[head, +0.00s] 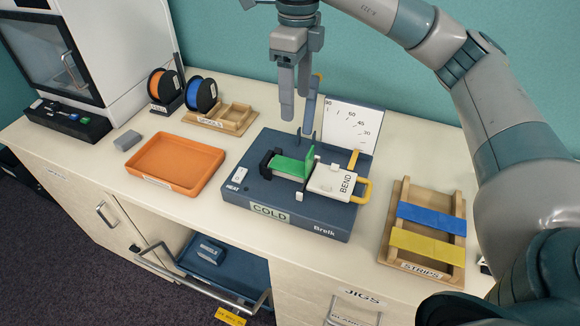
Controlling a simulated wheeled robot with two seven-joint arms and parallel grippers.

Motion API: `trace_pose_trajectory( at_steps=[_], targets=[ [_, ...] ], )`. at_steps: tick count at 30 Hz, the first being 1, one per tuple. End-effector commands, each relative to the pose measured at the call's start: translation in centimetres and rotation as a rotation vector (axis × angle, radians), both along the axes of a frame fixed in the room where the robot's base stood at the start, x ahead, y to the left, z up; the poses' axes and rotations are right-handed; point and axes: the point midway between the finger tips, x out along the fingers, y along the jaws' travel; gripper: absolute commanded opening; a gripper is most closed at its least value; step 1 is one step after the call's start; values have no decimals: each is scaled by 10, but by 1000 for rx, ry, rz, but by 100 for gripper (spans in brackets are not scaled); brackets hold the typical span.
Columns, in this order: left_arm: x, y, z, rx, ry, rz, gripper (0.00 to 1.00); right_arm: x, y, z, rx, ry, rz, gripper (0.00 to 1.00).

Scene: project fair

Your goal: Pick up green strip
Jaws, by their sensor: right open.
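The green strip (289,165) lies on the dark blue bending machine (240,196), between a black clamp block (268,164) and a white plate marked BEND (331,181). Its left part lies flat and its right end stands up, so it looks bent. My right gripper (298,122) hangs above and behind the strip, pointing down, with its fingers apart and nothing between them. It is clear of the strip. My left gripper is not in view.
An angle-scale board (350,124) stands at the machine's back, near my right gripper. A yellow handle (364,190) sticks out on the right. A wooden rack (397,246) holds blue and yellow strips. An orange tray (177,160) lies left. An open drawer (225,270) is below.

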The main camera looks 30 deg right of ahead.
Motion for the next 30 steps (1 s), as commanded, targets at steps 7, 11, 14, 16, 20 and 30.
trace_pose_trajectory(
  at_steps=[7,11,14,16,20,30],
  targets=[
    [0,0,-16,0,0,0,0,0,0,-16,-1,-1,-1,61],
    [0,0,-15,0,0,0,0,0,0,-15,-1,-1,-1,61],
    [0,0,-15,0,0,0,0,0,0,-15,-1,-1,-1,61],
    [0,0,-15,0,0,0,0,0,0,-15,-1,-1,-1,61],
    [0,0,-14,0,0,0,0,0,0,-18,-1,1,0,61],
    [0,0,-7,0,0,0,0,-1,0,-47,-1,4,1,61]
  ],
)
